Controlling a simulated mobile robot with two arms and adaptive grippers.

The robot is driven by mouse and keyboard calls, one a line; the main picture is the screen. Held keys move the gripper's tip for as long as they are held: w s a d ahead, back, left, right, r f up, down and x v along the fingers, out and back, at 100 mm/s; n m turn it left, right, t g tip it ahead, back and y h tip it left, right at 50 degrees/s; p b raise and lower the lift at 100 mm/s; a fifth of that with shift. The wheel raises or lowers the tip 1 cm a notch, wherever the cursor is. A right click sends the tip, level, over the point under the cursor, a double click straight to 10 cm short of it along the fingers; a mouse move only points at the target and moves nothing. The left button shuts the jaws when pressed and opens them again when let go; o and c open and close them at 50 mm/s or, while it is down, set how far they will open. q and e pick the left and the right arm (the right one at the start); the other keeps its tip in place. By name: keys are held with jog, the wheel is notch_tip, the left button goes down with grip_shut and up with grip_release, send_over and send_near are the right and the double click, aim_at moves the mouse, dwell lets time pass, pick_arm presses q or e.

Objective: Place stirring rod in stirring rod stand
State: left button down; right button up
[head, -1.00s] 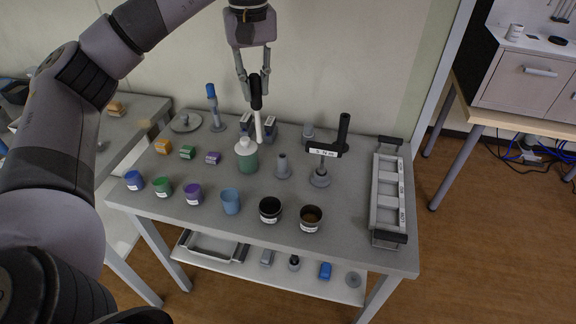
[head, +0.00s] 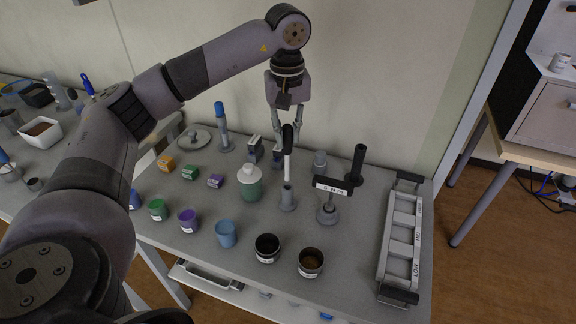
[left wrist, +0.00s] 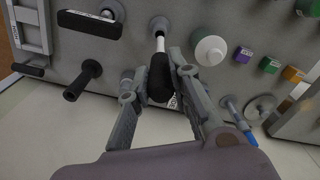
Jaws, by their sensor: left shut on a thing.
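My left gripper (head: 287,134) is shut on the black handle of the stirring rod (head: 288,168). The rod hangs about upright, its white shaft pointing down. A small grey stand with a round base, which looks like the stirring rod stand (head: 287,201), is directly below it. The rod's lower end meets the stand's top in the head view; I cannot tell whether it is inside. The left wrist view shows the gripper (left wrist: 153,75) around the black handle (left wrist: 161,82), with the shaft pointing toward the grey stand (left wrist: 159,22). My right gripper is out of view.
A white-capped green bottle (head: 250,184) stands just left of the stand. A black-handled tool on a grey stand (head: 328,213) is to the right. Several cups line the front, including a blue cup (head: 226,234). A grey rack (head: 383,257) lies at the right.

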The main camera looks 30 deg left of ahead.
aim_at(288, 164)
pick_arm(q)
notch_tip(288, 164, down, 5)
jog(key=shift+r, duration=0.15)
jog(key=shift+f, duration=0.25)
notch_tip(288, 164, down, 4)
jog(key=shift+f+p, duration=0.15)
jog(key=shift+p, duration=0.35)
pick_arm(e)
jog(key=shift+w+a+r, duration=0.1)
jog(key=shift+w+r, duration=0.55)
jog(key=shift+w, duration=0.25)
pick_arm(q)
jog(key=shift+f, duration=0.1)
jog(key=c, duration=1.5)
grip_release()
jog(key=shift+o, duration=0.2)
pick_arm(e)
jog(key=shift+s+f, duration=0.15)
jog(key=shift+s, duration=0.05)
